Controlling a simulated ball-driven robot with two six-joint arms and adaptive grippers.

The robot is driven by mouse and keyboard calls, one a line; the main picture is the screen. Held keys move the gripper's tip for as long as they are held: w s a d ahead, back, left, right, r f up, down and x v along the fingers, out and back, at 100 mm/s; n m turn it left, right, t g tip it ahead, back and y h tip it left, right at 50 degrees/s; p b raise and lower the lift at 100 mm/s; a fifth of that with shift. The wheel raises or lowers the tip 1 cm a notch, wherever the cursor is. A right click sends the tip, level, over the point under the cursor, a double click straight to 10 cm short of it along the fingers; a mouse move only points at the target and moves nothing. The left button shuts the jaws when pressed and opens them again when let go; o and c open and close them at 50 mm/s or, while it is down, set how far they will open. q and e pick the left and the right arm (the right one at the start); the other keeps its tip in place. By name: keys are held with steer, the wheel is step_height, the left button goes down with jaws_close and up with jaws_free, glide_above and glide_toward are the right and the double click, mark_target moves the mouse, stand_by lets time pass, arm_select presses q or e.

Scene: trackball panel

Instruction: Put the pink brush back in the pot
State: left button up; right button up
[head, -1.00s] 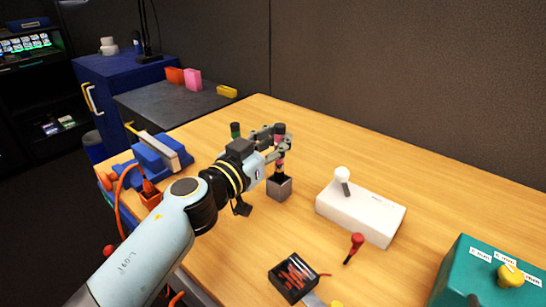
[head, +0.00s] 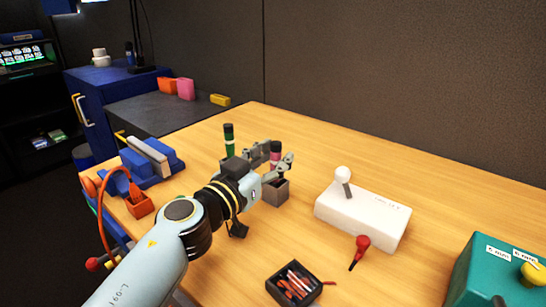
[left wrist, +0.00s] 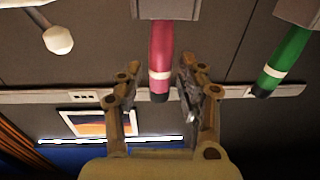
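The pink brush (head: 275,157), with a dark end cap and a pale band, stands upright with its lower end in the small grey pot (head: 279,192). The left wrist view is upside down; there the pink brush (left wrist: 161,55) meets the pot (left wrist: 165,9) at the top edge. My left gripper (head: 276,156) is at the brush, above the pot. In the left wrist view its fingers (left wrist: 160,75) are apart on either side of the brush, with a gap on the left side. My right gripper is not in view.
A green brush (head: 229,140) stands behind my left gripper. A white box with a ball-topped lever (head: 361,215) is to the right, with a red-knobbed tool (head: 361,248) in front. A black tray (head: 297,287) lies nearer. Open table (head: 330,160) lies behind the pot.

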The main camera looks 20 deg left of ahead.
arm_select(q)
steer(key=shift+r, duration=0.15)
steer(key=shift+s+a, duration=0.1)
steer(key=shift+s, duration=0.2)
steer(key=v, duration=0.7)
steer(key=shift+p, duration=0.35)
steer(key=shift+a, duration=0.1)
